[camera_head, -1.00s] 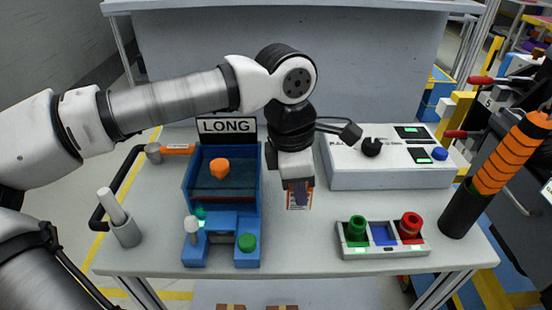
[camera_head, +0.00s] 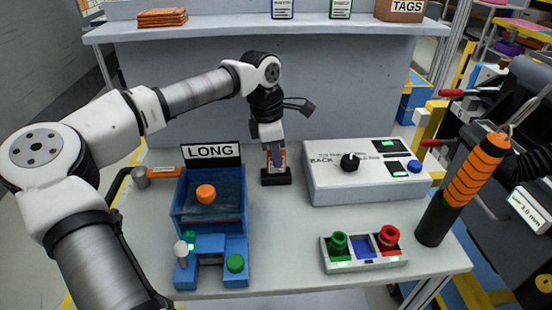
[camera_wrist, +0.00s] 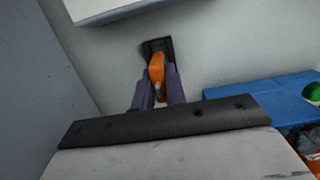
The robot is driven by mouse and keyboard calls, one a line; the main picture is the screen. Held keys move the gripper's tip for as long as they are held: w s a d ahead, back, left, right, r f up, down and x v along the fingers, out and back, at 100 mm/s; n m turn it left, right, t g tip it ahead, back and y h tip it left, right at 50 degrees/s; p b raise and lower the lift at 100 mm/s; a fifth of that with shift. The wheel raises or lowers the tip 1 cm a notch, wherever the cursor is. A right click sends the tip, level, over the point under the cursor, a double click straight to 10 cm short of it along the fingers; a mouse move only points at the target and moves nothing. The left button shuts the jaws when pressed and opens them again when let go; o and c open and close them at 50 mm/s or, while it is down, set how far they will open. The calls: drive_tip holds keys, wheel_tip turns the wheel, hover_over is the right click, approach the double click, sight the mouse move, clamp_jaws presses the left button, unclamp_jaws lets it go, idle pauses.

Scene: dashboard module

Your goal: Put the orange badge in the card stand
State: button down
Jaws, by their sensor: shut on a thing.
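The orange badge (camera_head: 284,161) is upright between the fingers of my gripper (camera_head: 275,154), which is shut on it. The black card stand (camera_head: 276,178) is on the table, between the blue box and the white panel, directly under the badge. In the wrist view, my purple fingers (camera_wrist: 160,92) pinch the orange badge (camera_wrist: 157,68), and its far end overlaps the dark card stand (camera_wrist: 158,45). The badge's lower edge appears to meet the stand. I cannot tell whether it is inside the slot, as the slot is hidden.
The blue box (camera_head: 181,205) with the LONG sign (camera_head: 211,152) is left of the stand. The white control panel (camera_head: 335,185) is close on the right. A tray with green and red knobs (camera_head: 364,261) is at the front. The table's front middle (camera_head: 285,245) is clear.

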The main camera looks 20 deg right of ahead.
drive_tip(key=shift+f, duration=1.2)
drive_tip(key=shift+f, duration=0.2)
drive_tip(key=c, duration=1.4)
unclamp_jaws()
drive_tip(key=shift+c, duration=0.2)
drive_tip(key=r, duration=0.4)
drive_tip(key=a+r, duration=0.1)
drive_tip(key=r, duration=0.7)
drive_tip(key=shift+w+a+r+b, duration=0.15)
drive_tip(key=shift+w+a+b, duration=0.05)
drive_tip(key=shift+a+b, duration=0.2)
